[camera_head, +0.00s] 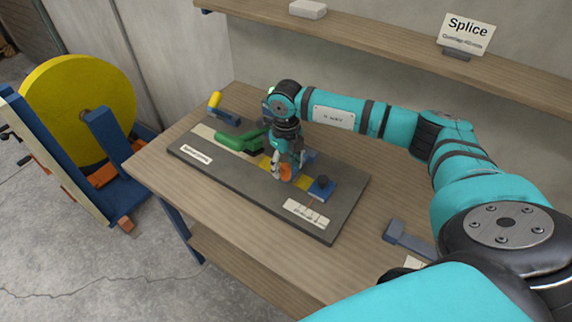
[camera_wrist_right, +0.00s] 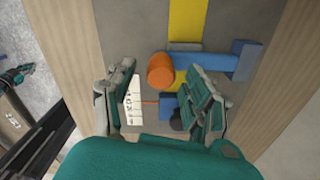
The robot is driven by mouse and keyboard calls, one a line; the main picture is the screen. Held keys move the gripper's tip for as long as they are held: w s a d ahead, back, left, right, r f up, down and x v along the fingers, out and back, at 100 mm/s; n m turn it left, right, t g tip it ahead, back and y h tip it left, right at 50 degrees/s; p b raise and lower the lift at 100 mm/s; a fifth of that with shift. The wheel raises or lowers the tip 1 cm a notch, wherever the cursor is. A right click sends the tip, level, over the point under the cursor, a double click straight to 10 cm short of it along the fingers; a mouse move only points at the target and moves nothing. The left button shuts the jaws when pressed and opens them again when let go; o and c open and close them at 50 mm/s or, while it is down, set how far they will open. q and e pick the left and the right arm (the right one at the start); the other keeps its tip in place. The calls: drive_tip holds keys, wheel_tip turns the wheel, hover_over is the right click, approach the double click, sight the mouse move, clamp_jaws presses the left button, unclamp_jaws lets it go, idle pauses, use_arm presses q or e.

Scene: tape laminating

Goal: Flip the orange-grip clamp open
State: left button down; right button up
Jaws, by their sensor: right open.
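The orange-grip clamp shows in the head view as an orange grip (camera_head: 286,172) at my right gripper, mostly hidden by the fingers. In the right wrist view the orange grip (camera_wrist_right: 160,74) lies between the two fingers, toward their tips, with a blue arm (camera_wrist_right: 205,63) running to the right of it. My right gripper (camera_head: 287,172) points down over the dark board, its fingers apart on either side of the grip. In the wrist view the right gripper (camera_wrist_right: 158,85) is open, and I cannot tell whether a finger touches the grip.
The dark splice board (camera_head: 222,181) lies on the wooden table (camera_head: 160,172). Yellow tape (camera_wrist_right: 189,22) runs under the orange grip. A shelf (camera_head: 380,48) crosses behind my arm.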

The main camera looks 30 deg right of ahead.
drive_tip(key=shift+f, duration=0.95)
drive_tip(key=shift+c, duration=0.2)
clamp_jaws()
